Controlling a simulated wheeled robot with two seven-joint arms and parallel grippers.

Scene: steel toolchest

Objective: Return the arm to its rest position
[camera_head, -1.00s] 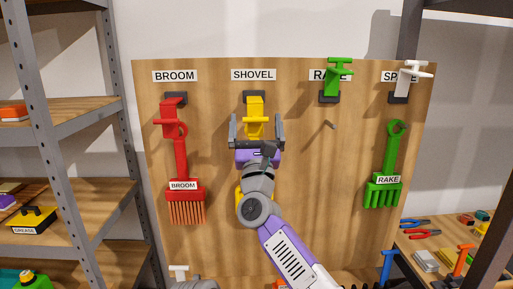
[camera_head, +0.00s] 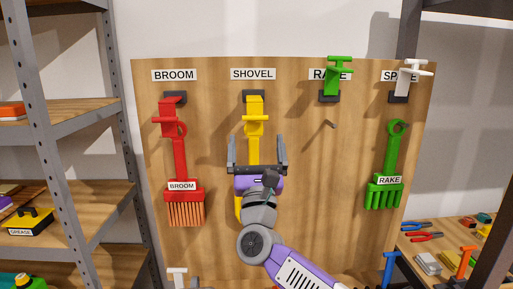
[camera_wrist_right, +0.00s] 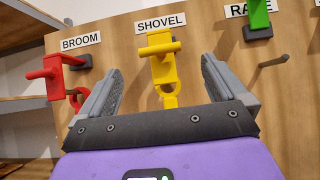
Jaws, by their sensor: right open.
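My right gripper (camera_head: 257,150) is in front of the wooden pegboard (camera_head: 300,200), below the SHOVEL label, with its jaws open and empty. The yellow shovel (camera_head: 254,125) hangs on the board behind it, its upper part showing between and above the spread fingers. My gripper and forearm hide much of its lower part. In the wrist view the yellow shovel (camera_wrist_right: 163,65) shows beyond the two open fingers (camera_wrist_right: 162,80), with nothing held between them. My left gripper is not in view.
A red broom (camera_head: 180,160) hangs left of the gripper. A green rake (camera_head: 390,170) hangs at right, near a bare peg (camera_head: 331,124). Metal shelving (camera_head: 85,120) stands at left. A tool bench (camera_head: 440,240) and another rack stand at right.

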